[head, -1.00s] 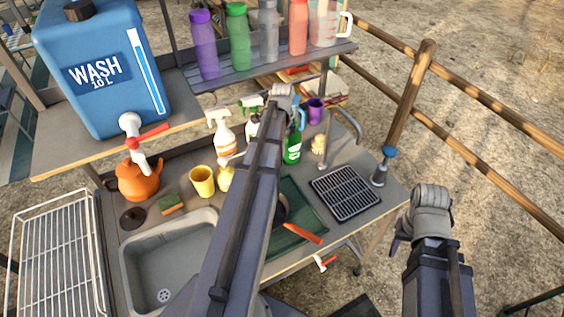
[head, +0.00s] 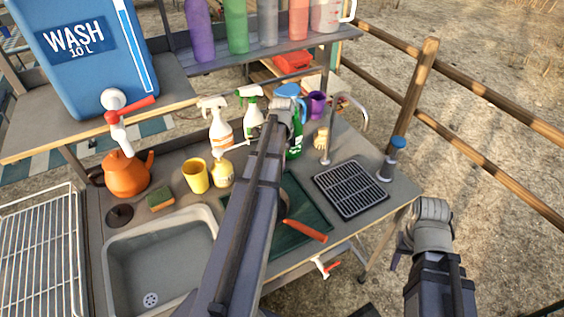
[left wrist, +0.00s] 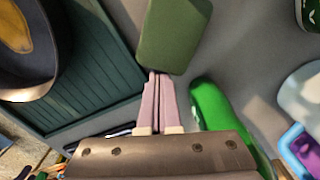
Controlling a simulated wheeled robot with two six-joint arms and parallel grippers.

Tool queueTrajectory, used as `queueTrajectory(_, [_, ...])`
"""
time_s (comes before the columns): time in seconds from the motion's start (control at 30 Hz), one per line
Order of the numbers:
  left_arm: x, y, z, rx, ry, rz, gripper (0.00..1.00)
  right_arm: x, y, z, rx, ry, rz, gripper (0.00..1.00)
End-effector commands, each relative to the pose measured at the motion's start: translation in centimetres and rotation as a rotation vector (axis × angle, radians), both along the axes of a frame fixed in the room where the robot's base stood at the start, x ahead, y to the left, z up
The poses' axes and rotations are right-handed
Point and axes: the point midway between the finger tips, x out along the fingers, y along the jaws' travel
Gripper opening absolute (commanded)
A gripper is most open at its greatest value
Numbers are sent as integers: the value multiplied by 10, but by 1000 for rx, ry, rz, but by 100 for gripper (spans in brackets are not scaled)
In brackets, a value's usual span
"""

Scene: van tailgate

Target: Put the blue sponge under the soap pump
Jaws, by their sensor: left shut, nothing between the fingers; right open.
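My left arm reaches over the middle of the counter in the head view, its fingers hidden there. In the left wrist view my left gripper (left wrist: 157,78) is shut and empty, its tips close to a dark olive-green block (left wrist: 175,35). I cannot tell if they touch. No clearly blue sponge shows; a green and yellow sponge (head: 160,199) lies behind the sink. A yellow pump bottle (head: 222,174), perhaps the soap pump, stands beside the yellow cup (head: 196,176). My right gripper (head: 396,258) is open, right of the counter, clear of it.
The sink (head: 160,255) is at front left, with an orange kettle (head: 127,174) behind it. Spray bottles (head: 221,130) stand at the back. A black drain grid (head: 350,190) and faucet (head: 328,150) are at right. A pan (left wrist: 25,45) sits left of my left fingers.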

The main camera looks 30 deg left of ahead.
Motion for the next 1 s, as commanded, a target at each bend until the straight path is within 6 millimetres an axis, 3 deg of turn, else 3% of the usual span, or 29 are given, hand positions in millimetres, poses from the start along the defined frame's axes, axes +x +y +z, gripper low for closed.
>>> queueTrajectory(0.37, [-1,1,-1,0,0,1,0,0,0,-1,0,0,0,50])
queueTrajectory(0.67, [-25,28,-1,0,0,1,0,0,0,-1,0,0,0,50])
queueTrajectory(1.0, [-24,27,0,0,0,0,0,0,0,0,0,0,0,50])
